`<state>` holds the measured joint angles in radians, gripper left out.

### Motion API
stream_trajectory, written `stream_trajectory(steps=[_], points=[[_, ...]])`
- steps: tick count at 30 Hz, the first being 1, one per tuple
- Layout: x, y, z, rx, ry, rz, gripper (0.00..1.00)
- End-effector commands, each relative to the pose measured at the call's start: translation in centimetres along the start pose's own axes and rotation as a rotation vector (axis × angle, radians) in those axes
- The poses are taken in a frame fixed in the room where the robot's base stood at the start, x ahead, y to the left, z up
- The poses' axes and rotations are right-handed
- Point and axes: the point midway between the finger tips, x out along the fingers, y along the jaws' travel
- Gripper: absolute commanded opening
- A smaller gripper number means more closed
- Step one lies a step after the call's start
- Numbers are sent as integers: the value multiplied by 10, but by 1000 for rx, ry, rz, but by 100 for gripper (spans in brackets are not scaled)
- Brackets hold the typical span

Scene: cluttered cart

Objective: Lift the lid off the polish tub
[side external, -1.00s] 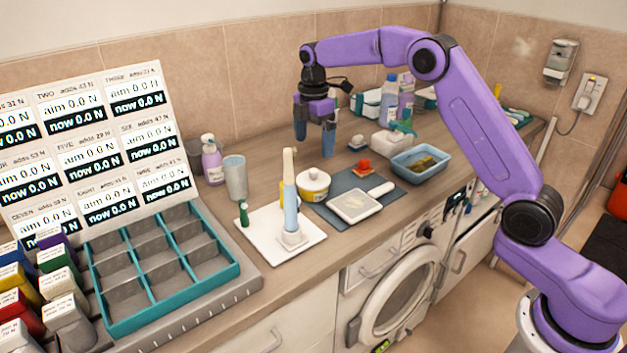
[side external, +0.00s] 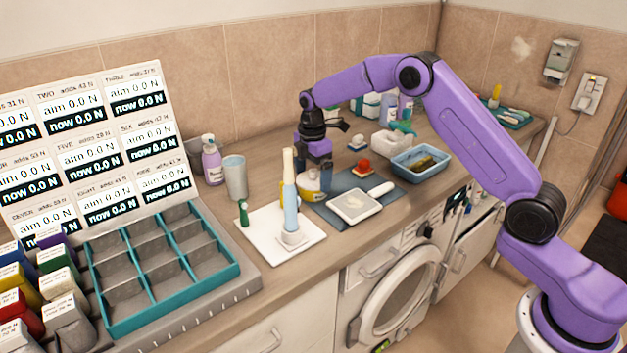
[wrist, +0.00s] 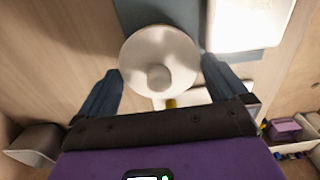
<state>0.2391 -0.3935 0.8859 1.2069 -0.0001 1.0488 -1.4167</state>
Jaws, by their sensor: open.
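The polish tub (side external: 309,196) is a squat cream tub with a yellow band, standing on the counter behind the white board. Its round white lid (wrist: 143,48) with a central knob (wrist: 158,77) fills the upper middle of the wrist view and is on the tub. My gripper (side external: 315,173) is open, pointing down at the tub. In the wrist view my gripper (wrist: 160,70) has one blue finger on each side of the lid. I cannot tell whether the fingers touch it. In the side view, my gripper hides most of the lid.
A pale upright brush-like object (side external: 290,200) stands on the white board (side external: 262,232), close in front of the tub. A grey mat (side external: 318,210) with a white scale-like plate (side external: 355,205) lies to the right. A grey cup (side external: 235,178) stands left; a blue basin (side external: 420,170) stands right.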

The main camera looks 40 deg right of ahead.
Motion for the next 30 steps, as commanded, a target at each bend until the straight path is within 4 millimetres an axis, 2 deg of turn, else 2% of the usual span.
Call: stream_trajectory(steps=[3,4,6,7,20,27,30], points=[[0,0,0,0,0,0,100],[0,0,0,0,0,0,97],[0,0,0,0,0,0,74],[0,0,0,0,0,0,66],[-6,1,0,0,0,2,65],[-33,1,0,0,1,4,65],[-46,-11,1,0,1,4,65]])
